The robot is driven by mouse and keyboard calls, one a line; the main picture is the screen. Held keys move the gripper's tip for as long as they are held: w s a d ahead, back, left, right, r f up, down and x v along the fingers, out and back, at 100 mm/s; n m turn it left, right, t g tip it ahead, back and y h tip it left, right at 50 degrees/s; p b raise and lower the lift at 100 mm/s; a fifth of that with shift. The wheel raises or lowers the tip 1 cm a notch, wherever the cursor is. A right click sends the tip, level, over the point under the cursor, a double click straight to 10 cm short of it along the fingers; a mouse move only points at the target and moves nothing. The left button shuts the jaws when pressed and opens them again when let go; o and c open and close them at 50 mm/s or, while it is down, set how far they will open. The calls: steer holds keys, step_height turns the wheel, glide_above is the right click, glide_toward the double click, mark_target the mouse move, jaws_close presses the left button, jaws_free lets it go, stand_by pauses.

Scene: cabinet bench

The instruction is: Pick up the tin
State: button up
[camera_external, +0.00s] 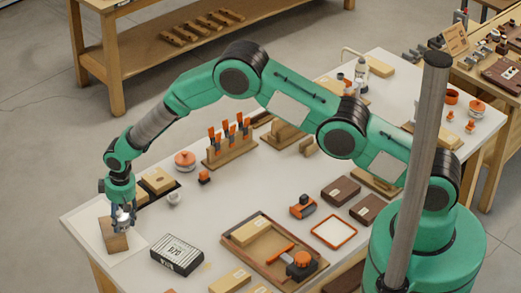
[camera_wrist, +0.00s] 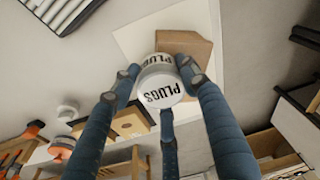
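The tin is a small white round can with "PLUGS" in black letters on its lid and side. It shows in the wrist view (camera_wrist: 160,88) and, partly hidden by fingers, in the external view (camera_external: 123,219). My gripper (camera_external: 121,208) points down at the left end of the white bench. In the wrist view the three fingers of my gripper (camera_wrist: 160,85) surround the tin, with their tips against its edge. A brown wooden block (camera_external: 113,237) is right beside or under the tin, also in the wrist view (camera_wrist: 188,45). I cannot tell whether the tin touches it.
A black-and-white box (camera_external: 177,255) lies to the right of my gripper. A wooden block in a dark tray (camera_external: 158,181) and a white knob-like piece (camera_external: 174,198) stand close behind. A tool rack (camera_external: 229,148) and a wooden tray (camera_external: 268,225) are further right.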

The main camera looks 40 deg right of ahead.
mark_target(120, 215)
steer(key=shift+c, duration=0.6)
steer(key=shift+r, duration=0.15)
steer(key=shift+r, duration=0.75)
step_height(120, 215, up, 2)
steer(key=s+d, duration=0.4)
steer(key=s, duration=0.3)
steer(key=s+d+r+b, duration=0.1)
steer(key=s+d, duration=0.3)
steer(key=s, duration=0.3)
steer(key=shift+a+r, duration=0.1)
steer(key=a, duration=0.1)
steer(key=a+b, duration=0.1)
steer(key=a, duration=0.1)
steer(key=a+b, duration=0.1)
steer(key=a, duration=0.1)
steer(key=shift+w+r, duration=0.1)
steer(key=shift+w, duration=0.15)
